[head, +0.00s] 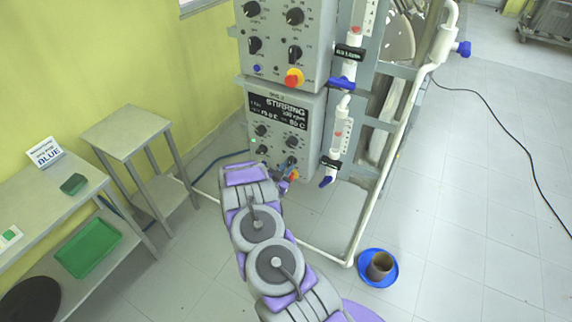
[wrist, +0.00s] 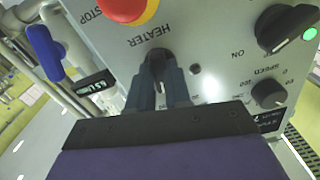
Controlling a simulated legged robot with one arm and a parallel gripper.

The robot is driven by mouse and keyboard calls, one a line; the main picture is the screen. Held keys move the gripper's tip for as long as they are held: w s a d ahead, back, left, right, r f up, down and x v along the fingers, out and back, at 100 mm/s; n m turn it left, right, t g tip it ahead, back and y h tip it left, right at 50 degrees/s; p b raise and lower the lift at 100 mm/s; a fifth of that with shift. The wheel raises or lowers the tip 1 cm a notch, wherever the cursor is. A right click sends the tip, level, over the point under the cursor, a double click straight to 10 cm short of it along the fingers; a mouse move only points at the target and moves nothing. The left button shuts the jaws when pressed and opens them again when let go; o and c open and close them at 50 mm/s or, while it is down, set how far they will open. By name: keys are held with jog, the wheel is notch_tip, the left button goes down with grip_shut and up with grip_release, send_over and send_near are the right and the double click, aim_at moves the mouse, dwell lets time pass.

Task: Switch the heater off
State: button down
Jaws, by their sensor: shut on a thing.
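The heater knob (wrist: 156,57) is black and sits on the grey control panel beside the upside-down HEATER lettering in the wrist view. My gripper (wrist: 164,76) is at the panel, with its two dark fingers on either side of the knob, shut on it. The fingers hide much of the knob, and I cannot read its setting. In the head view my gripper (head: 287,170) is at the bottom of the lower control box (head: 311,145), whose display reads STIRRING. The arm covers part of that area.
A red and yellow stop button (wrist: 128,8) and other black knobs (wrist: 287,27) are close to my gripper. Blue-handled valves (head: 328,180) and white pipes stand right of the box. A blue dish with a brown pot (head: 380,265) is on the floor. Tables stand at left.

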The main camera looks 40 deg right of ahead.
jog(key=shift+w+r+n+p, duration=0.15)
jog(key=shift+n+p, duration=0.45)
jog(key=shift+n, duration=0.5)
jog(key=c, duration=1.1)
grip_release()
jog(key=shift+o, duration=0.2)
jog(key=v, duration=1.7)
jog(key=shift+a+f, duration=0.2)
jog(key=shift+f, duration=0.05)
